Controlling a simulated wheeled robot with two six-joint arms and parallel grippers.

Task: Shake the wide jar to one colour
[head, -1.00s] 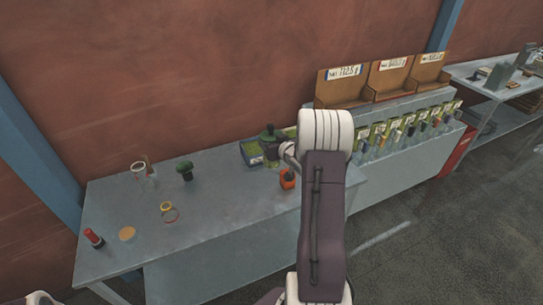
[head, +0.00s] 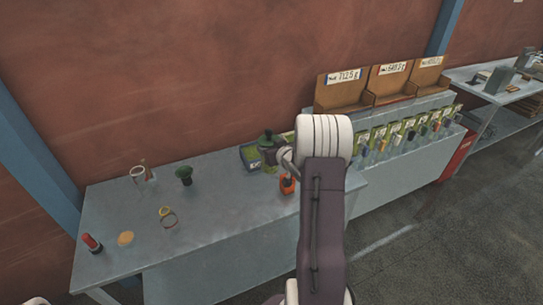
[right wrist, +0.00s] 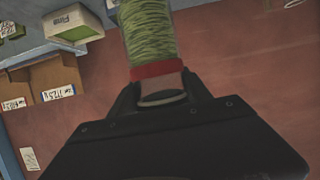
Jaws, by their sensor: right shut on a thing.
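My right gripper (right wrist: 160,95) is shut on the wide jar (right wrist: 149,35), which is clear and filled with streaky light and dark green powder. A red band circles the jar near my fingers. The jar's far end runs out of the right wrist view. In the head view my right gripper (head: 272,150) is over the back of the bench, mostly hidden behind my right arm, and the jar cannot be made out clearly there. My left gripper is not in view.
The grey bench (head: 215,235) holds a green-filled tray (head: 250,158), an orange container (head: 288,184), a dark green funnel-like piece (head: 184,174), a ring (head: 168,217), a red-capped item (head: 92,243) and a tan disc (head: 125,238). Labelled wooden bins (head: 340,95) stand right. The bench front is clear.

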